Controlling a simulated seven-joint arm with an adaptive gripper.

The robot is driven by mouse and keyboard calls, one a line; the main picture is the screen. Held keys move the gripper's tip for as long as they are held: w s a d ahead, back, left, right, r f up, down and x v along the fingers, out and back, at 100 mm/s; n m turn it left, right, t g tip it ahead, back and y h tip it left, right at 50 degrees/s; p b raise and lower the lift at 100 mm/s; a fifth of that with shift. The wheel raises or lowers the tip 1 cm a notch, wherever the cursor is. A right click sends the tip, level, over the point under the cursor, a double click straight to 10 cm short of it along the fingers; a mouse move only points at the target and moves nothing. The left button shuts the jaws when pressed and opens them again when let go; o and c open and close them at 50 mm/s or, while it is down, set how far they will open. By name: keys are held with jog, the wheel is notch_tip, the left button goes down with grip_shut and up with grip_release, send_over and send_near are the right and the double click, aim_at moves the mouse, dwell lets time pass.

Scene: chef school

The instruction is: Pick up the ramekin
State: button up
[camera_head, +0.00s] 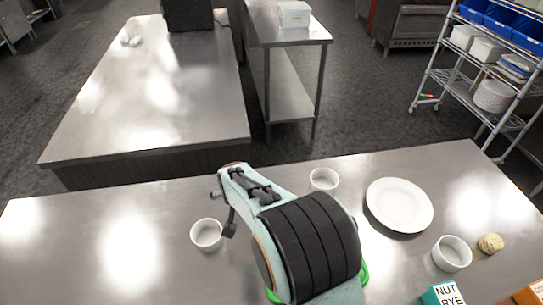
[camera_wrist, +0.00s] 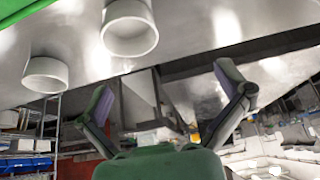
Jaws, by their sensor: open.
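Three small white ramekins stand upright on the near steel counter in the head view: one left of my arm (camera_head: 206,235), one behind my arm (camera_head: 324,180), and one at the right (camera_head: 452,254). My gripper (camera_head: 224,210) is just above and right of the left ramekin, apart from it as far as I can tell. In the wrist view my gripper (camera_wrist: 165,88) is open with nothing between its fingers. Two ramekins show there, one at top centre (camera_wrist: 129,38) and one at left (camera_wrist: 45,76). I cannot tell which ones these are.
A white plate (camera_head: 399,205) lies right of my arm. A round tan item (camera_head: 491,243), a teal box (camera_head: 443,293) and an orange box (camera_head: 530,294) are at the right. The near counter (camera_head: 70,245) is clear on the left. Another counter (camera_head: 150,95) stands beyond.

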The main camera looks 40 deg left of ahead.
aim_at(208, 236)
jog(key=s+a+f, duration=0.1)
jog(key=s+f, duration=0.1)
jog(key=s, duration=0.1)
jog(key=s+a+f+n+g, duration=0.1)
jog(key=s+f, duration=0.1)
jog(key=s, duration=0.1)
jog(key=s+a+f+n, duration=0.1)
jog(key=s+f, duration=0.2)
jog(key=shift+s+h, duration=0.3)
jog(key=shift+h, duration=0.1)
jog(key=shift+a+f, duration=0.2)
jog(key=shift+f, duration=0.15)
jog(key=x, duration=0.5)
jog(key=shift+a+f, duration=0.1)
jog(key=shift+f, duration=0.2)
jog(key=c, duration=1)
